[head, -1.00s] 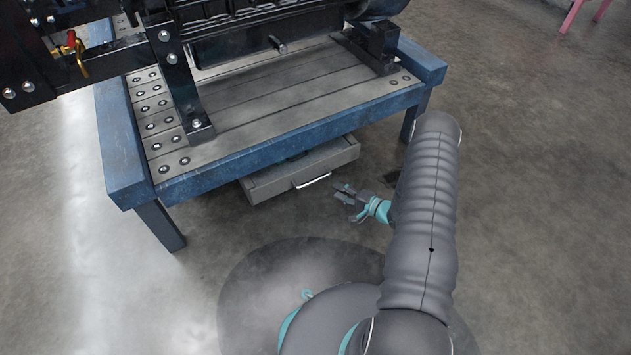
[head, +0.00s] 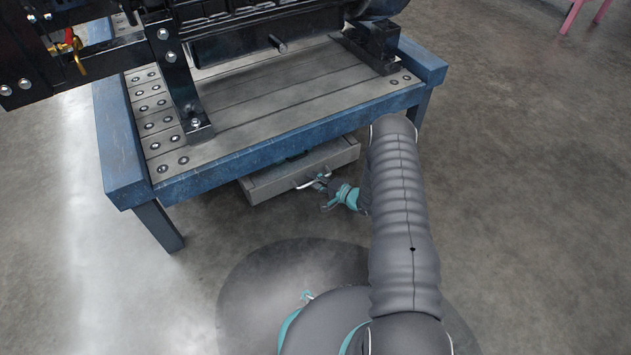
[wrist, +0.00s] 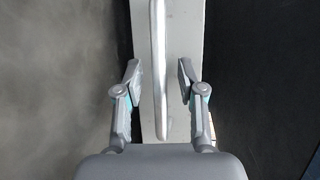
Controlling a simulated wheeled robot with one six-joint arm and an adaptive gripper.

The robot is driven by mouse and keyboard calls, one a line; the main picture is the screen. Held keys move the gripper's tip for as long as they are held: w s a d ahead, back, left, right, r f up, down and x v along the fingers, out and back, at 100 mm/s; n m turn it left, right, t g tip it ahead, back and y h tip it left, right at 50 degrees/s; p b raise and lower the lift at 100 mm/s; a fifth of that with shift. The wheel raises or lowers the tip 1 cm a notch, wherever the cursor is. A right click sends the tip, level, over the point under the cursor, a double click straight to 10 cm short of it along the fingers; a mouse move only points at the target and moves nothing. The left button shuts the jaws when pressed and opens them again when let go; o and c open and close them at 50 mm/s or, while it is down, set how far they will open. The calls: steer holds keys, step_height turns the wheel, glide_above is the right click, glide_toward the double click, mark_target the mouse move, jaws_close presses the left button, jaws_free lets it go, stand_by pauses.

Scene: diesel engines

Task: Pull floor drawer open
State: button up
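The floor drawer (head: 262,187) is a grey box under the blue workbench, its front sticking out a little past the bench's front edge. Its bright bar handle (head: 308,184) is on the front face. In the wrist view the handle (wrist: 158,60) runs up the picture between the two fingers. My gripper (head: 322,181) is at the right part of the handle. In the wrist view the gripper (wrist: 158,80) is open, with one finger on each side of the handle and a gap on both sides. The drawer's rear is hidden under the bench.
The blue workbench (head: 290,135) with a slatted top stands over the drawer and carries a black engine (head: 255,20). A bench leg (head: 158,228) stands left of the drawer. A pink stool (head: 572,15) is far off at top right.

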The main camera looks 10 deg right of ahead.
jaws_close()
steer(key=shift+s, duration=0.15)
